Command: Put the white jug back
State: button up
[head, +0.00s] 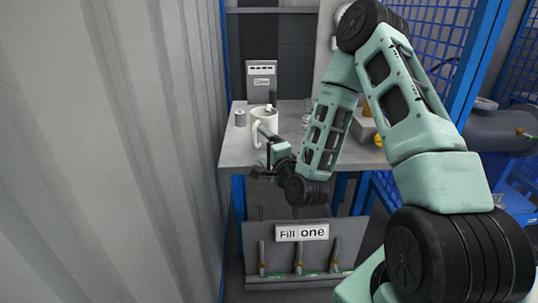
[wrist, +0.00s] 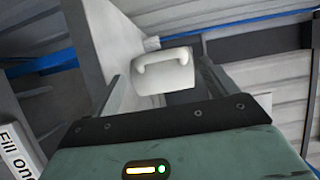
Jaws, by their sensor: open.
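The white jug (head: 267,123) stands upright near the front left of a grey table, with its handle toward the camera and to the left. My gripper (head: 263,170) is just in front of the jug, low by the table's front edge. In the wrist view, the jug (wrist: 165,78) shows beyond and between the two spread fingers, with its handle facing me. My gripper is open with nothing held. I cannot tell how far the fingertips are from the handle.
A "Fill one" sign (head: 302,232) is on a panel below. A corrugated wall (head: 110,150) is close on the left; blue mesh fencing is at right.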

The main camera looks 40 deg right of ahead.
jog(key=shift+s+a+p, duration=0.15)
jog(key=shift+s+p, duration=0.1)
jog(key=shift+s, duration=0.45)
jog(key=shift+s+a+p, duration=0.1)
jog(key=shift+s+p, duration=0.15)
jog(key=shift+s, duration=0.45)
